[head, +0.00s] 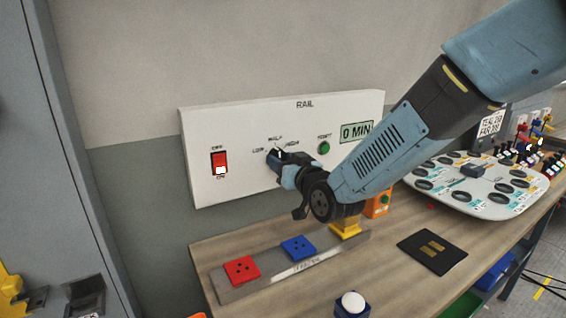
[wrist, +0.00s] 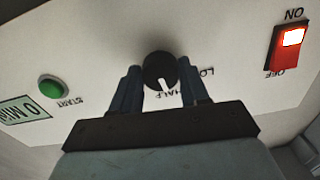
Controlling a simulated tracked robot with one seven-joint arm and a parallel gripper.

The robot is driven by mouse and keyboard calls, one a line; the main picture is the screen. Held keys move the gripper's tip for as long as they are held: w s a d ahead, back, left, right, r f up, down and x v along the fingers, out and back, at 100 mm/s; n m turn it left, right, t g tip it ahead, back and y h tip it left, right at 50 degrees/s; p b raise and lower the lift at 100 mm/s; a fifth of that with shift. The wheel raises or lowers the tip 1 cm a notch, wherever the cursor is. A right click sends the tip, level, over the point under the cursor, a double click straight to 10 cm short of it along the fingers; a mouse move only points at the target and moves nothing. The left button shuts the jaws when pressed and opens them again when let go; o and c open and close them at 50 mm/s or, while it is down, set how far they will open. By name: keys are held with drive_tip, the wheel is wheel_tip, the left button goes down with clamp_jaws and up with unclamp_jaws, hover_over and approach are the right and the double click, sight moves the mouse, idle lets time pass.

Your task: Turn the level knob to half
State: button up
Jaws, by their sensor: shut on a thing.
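The white RAIL panel (head: 230,130) hangs on the wall above the bench. Its black level knob (wrist: 158,68) has a white pointer that points at the HALF label (wrist: 172,93) in the wrist view, where the panel appears upside down. The LOW label (wrist: 207,72) is partly covered by a finger, and the HIGH label is hidden in that view. My gripper (wrist: 160,76) is shut on the knob, one finger on each side. In the head view my gripper (head: 280,164) largely covers the knob.
The panel has a red rocker switch (head: 219,162), a green START button (head: 324,147) and a display (head: 356,131) reading 0 MIN. Below are a grey rail (head: 265,280) with red (head: 241,270) and blue (head: 298,247) blocks, and a black mat (head: 432,251).

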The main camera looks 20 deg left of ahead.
drive_tip(key=shift+m, duration=0.8)
drive_tip(key=o, duration=1.1)
drive_tip(key=shift+c, duration=0.2)
drive_tip(key=shift+d, duration=0.1)
